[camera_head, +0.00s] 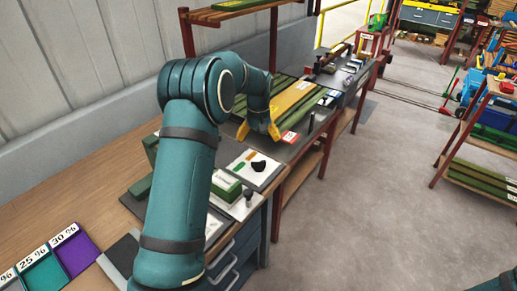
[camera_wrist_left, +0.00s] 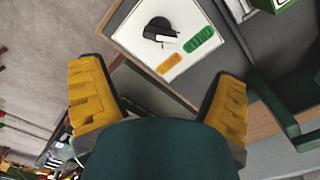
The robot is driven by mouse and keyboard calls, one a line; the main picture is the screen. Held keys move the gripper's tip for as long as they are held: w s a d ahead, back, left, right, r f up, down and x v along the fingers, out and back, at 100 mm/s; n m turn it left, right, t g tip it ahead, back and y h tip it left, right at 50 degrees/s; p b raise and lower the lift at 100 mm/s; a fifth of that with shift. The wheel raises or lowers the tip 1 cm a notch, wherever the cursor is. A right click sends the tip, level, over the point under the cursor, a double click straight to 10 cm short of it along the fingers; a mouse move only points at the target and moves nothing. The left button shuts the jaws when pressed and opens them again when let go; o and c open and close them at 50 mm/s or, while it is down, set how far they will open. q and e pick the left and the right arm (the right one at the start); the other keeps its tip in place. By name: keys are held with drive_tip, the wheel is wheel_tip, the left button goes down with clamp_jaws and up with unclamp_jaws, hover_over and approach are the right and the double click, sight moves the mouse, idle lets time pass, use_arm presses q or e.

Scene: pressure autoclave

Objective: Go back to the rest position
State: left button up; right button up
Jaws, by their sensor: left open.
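My left gripper (camera_head: 258,130) is open and empty, with its two yellow fingers spread apart. In the head view it hangs at the far end of my teal left arm, over the workbench line near the green and yellow slatted surface. In the left wrist view the open fingers (camera_wrist_left: 161,72) frame nothing. A white panel (camera_wrist_left: 184,59) with a black object, a green mark and an orange mark lies beyond them. My right gripper is not in view; only a dark teal piece shows at the lower right corner of the head view.
The wooden bench (camera_head: 91,192) runs along the grey wall, with purple and teal percentage-labelled trays at the lower left. A black object (camera_head: 258,166) rests on the white panel. A red-framed rack (camera_head: 466,142) stands at the right. The grey floor (camera_head: 350,225) between is clear.

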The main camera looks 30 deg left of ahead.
use_arm(q)
drive_tip(key=shift+r, duration=0.5)
